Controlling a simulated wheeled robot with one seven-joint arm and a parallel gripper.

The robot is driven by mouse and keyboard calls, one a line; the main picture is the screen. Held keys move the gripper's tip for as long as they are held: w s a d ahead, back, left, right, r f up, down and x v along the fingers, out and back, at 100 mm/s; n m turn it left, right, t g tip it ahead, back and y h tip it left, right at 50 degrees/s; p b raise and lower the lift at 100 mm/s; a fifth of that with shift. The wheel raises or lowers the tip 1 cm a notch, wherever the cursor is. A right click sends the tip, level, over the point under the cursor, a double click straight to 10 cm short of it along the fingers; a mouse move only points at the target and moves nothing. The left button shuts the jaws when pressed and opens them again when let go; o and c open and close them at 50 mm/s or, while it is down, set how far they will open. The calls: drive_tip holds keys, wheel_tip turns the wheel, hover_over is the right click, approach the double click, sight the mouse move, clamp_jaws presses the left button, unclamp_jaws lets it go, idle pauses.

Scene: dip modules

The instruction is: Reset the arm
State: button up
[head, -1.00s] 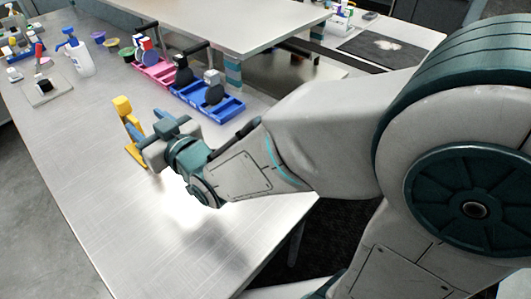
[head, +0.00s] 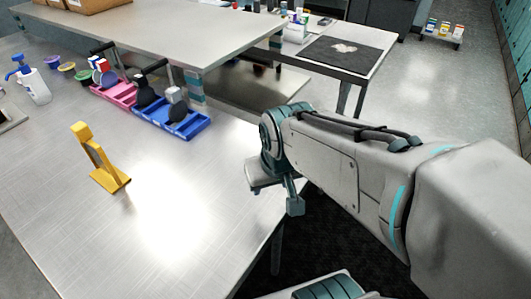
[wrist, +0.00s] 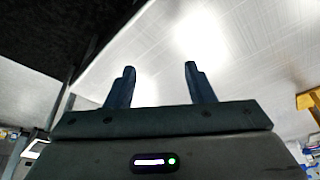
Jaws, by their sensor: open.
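My gripper (head: 275,192) is at the right edge of the metal table (head: 70,225) in the head view, over or just beside the edge, pointing down. In the wrist view its two fingers (wrist: 158,85) stand apart with nothing between them. The arm reaches in from the right. A yellow stand-like object (head: 100,162) stands upright on the table to the left of my gripper, well apart from it. A piece of it shows at the right edge of the wrist view (wrist: 308,100).
A white pump bottle (head: 36,85) and small bowls (head: 67,67) are at back left. The table front is clear.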

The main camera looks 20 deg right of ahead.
drive_tip(key=shift+s+d+m+g, duration=0.15)
drive_tip(key=shift+s+d+g, duration=0.2)
drive_tip(key=shift+s, duration=0.3)
drive_tip(key=shift+s+d+m+g, duration=0.15)
drive_tip(key=shift+s+d+g, duration=0.15)
drive_tip(key=shift+s, duration=0.3)
drive_tip(key=shift+w+p+v, duration=0.25)
drive_tip(key=shift+p+v, duration=0.85)
drive_tip(key=shift+v, duration=0.1)
drive_tip(key=shift+r, duration=0.1)
